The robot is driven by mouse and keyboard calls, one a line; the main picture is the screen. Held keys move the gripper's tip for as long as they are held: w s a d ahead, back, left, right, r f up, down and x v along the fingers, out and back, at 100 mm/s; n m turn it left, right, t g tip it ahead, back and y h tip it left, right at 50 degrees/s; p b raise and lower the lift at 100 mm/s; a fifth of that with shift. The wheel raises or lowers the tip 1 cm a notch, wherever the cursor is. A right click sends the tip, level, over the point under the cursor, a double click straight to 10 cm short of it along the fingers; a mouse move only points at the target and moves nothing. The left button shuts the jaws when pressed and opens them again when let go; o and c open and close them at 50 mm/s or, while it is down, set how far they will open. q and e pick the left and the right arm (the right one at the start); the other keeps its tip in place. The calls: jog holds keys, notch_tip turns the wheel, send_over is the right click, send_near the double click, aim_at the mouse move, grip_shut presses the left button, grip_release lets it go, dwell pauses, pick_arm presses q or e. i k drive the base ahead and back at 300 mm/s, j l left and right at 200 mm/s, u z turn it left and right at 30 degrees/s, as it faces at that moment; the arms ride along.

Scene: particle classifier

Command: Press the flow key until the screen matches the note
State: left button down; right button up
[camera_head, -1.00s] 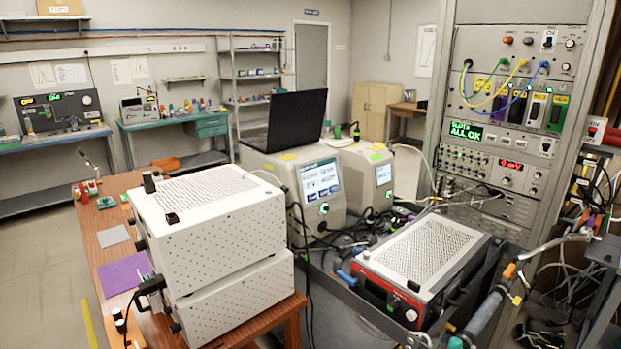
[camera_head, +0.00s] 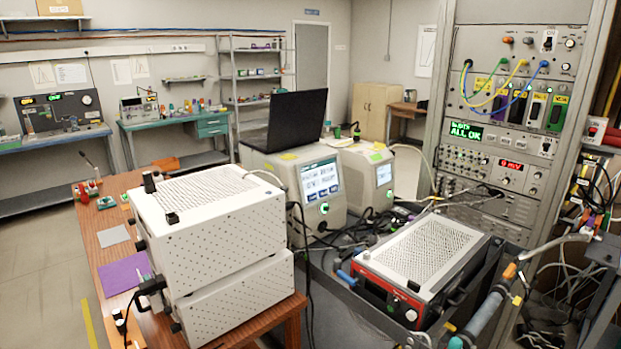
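A white instrument (camera_head: 270,185) with a lit touch screen (camera_head: 321,178) stands at the middle. The screen shows lines of dark text and a row of small blue keys (camera_head: 323,194) along its lower edge; the text is too small to read surely. A round green-lit button (camera_head: 324,208) is below the screen. A second similar unit (camera_head: 352,160) with a smaller screen (camera_head: 383,174) stands behind it to the right. Yellow notes lie on top of the first unit (camera_head: 288,156) and second unit (camera_head: 376,157); any writing is unreadable. Neither gripper is in view.
Two stacked white perforated boxes (camera_head: 215,225) stand on the wooden table in front, left of the screen. A red-fronted box (camera_head: 425,255) sits in a dark cart at right, with loose cables between. A black laptop (camera_head: 297,118) stands on the first unit. An instrument rack (camera_head: 510,130) rises at right.

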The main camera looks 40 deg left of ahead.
aim_at(312, 197)
jog(key=i+u, duration=0.4)
jog(key=i+l+u, duration=0.1)
jog(key=i+u, duration=0.3)
jog(key=i, duration=0.25)
